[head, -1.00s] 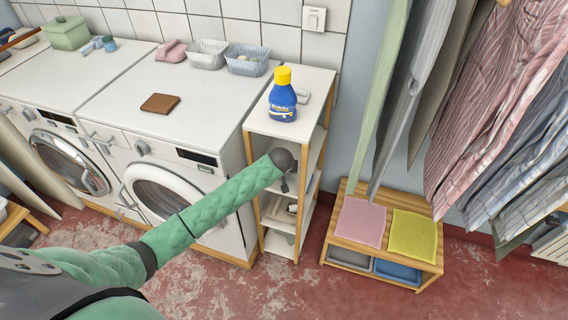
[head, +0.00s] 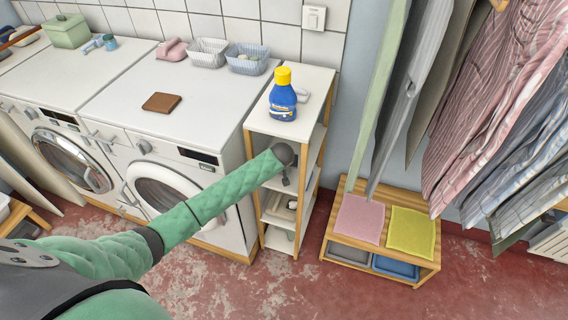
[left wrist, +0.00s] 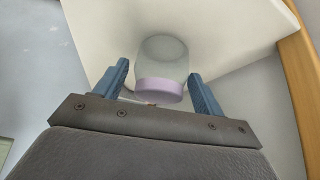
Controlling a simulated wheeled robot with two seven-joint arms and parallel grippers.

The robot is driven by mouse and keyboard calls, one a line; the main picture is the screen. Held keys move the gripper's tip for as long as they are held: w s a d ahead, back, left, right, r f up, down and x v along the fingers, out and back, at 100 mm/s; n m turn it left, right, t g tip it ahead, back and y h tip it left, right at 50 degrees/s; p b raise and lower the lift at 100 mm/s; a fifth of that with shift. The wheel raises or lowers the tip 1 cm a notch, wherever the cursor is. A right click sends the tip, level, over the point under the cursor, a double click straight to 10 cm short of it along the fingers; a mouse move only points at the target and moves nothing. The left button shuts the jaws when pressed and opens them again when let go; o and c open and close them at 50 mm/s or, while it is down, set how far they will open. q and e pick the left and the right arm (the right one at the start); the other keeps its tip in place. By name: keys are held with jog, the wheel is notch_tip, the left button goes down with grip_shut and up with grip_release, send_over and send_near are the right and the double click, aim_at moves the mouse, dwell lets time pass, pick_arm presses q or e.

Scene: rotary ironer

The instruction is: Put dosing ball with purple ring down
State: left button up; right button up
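The dosing ball (left wrist: 162,52), a pale translucent ball with a purple ring (left wrist: 158,91), sits between the fingers of my left gripper (left wrist: 161,80) in the left wrist view. The fingers are apart, with a narrow gap on each side of the ball. A pale shelf board (left wrist: 225,28) lies behind the ball; I cannot tell for sure whether the ball touches it. In the head view my left arm reaches into the white shelf unit (head: 318,82), and the ball cannot be made out there. My right gripper is not in view.
A blue bottle with a yellow cap (head: 283,96) stands on the unit's top. Washing machines with a brown item (head: 161,102) and baskets (head: 246,60) are to the left. A wooden bench (head: 337,238) with pink and yellow cloths and hanging laundry (head: 490,105) are to the right.

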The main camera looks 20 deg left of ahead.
pick_arm(q)
jog(key=shift+r, duration=0.1)
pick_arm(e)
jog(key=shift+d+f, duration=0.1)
